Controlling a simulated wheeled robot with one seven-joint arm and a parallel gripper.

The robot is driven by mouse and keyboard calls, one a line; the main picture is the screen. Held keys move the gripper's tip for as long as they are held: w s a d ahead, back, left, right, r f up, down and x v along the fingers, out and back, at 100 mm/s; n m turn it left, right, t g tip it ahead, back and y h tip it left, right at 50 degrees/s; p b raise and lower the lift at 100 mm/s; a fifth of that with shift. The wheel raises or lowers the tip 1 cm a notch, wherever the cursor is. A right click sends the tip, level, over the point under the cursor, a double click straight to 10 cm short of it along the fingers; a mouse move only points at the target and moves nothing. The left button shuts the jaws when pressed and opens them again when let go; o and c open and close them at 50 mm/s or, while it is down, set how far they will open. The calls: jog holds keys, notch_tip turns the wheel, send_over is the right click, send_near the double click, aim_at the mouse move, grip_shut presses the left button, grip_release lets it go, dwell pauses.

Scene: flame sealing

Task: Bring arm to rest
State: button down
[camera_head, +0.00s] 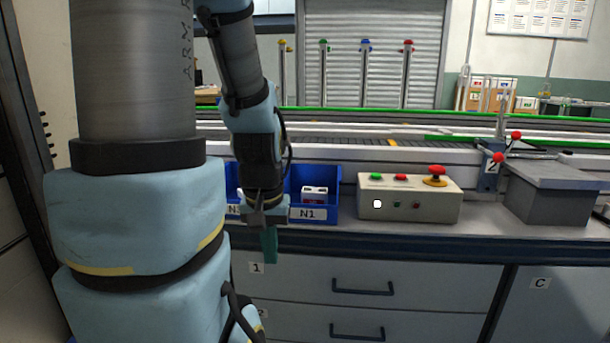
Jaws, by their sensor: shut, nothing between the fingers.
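My gripper (270,246) hangs at the end of my blue-and-grey arm, pointing down. Its teal fingers are together with nothing between them. In this view it overlaps the bench's front edge and the top of the drawer front marked 1 (300,280). It appears just below the blue bin marked N1 (332,211), whose left part my wrist partly covers. My arm's large upper links fill the left side of the view.
A beige control box (410,208) with green and red buttons and a red knob stands on the bench (345,232). To its right is a grey machine (550,205) with red-knobbed levers. A conveyor (360,148) runs behind. Cabinet C (555,300) is at lower right.

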notch_tip(320, 180, up, 18)
jog(key=p, duration=1.5)
jog(key=shift+p, duration=0.35)
